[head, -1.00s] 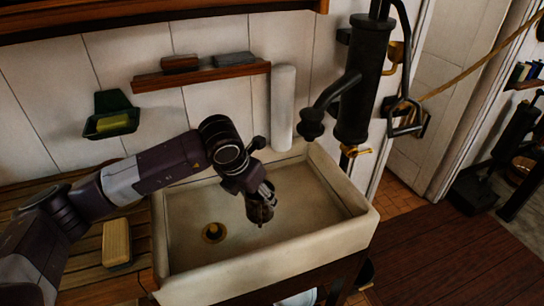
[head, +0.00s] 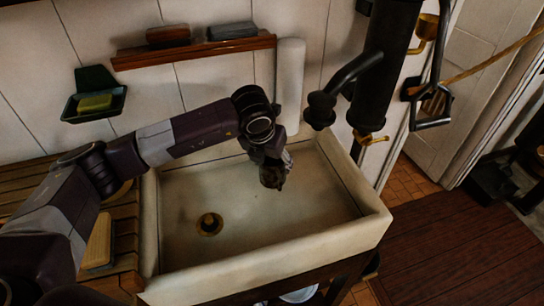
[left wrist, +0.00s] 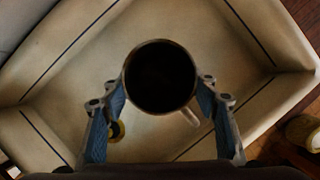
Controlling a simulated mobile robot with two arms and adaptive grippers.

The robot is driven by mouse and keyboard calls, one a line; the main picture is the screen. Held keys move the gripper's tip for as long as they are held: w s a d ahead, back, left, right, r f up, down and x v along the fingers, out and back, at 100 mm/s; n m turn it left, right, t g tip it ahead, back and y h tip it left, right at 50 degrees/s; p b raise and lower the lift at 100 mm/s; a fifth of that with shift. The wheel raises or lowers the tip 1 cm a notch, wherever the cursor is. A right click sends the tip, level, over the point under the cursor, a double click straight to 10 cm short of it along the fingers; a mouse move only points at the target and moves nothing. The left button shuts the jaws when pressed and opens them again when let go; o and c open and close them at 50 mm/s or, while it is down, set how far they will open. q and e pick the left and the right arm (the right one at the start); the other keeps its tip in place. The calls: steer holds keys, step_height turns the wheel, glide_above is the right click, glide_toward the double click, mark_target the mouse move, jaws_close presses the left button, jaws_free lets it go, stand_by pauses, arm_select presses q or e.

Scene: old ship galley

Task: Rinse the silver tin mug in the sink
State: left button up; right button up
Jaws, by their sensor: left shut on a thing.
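The tin mug (left wrist: 160,76) is between the two fingers of my left gripper (left wrist: 162,88) in the left wrist view. Its round rim faces the camera, its inside is dark, and its handle points to the lower right. In the head view the mug (head: 272,178) looks dark and small under my left gripper (head: 275,163), over the sink's back right part. The pale sink (head: 300,255) has a brass drain (head: 209,224) and no visible water. The black pump spout (head: 320,110) hangs to the right of and above the mug. My right gripper is out of view.
The black pump (head: 385,70) with a brass tap (head: 371,138) stands at the sink's back right. A white cylinder (head: 289,85) stands behind the sink. A yellowish block (head: 98,240) lies on the slatted board at left. A green soap holder (head: 95,105) hangs on the wall.

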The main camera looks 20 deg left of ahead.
mark_target(272, 173)
arm_select(q)
steer(key=f+b, duration=0.1)
steer(key=f, duration=0.2)
steer(key=shift+w, duration=0.2)
steer(key=shift+f, duration=0.4)
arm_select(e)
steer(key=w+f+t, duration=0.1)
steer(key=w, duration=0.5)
arm_select(q)
steer(key=shift+s+f+b, duration=0.1)
steer(key=shift+f+b, duration=0.2)
steer(key=shift+f, duration=0.05)
step_height(272, 173, down, 4)
steer(key=shift+r+b, duration=0.25)
steer(key=shift+b, duration=0.45)
steer(key=shift+f+b, duration=1.35)
steer(key=shift+f, duration=1.9)
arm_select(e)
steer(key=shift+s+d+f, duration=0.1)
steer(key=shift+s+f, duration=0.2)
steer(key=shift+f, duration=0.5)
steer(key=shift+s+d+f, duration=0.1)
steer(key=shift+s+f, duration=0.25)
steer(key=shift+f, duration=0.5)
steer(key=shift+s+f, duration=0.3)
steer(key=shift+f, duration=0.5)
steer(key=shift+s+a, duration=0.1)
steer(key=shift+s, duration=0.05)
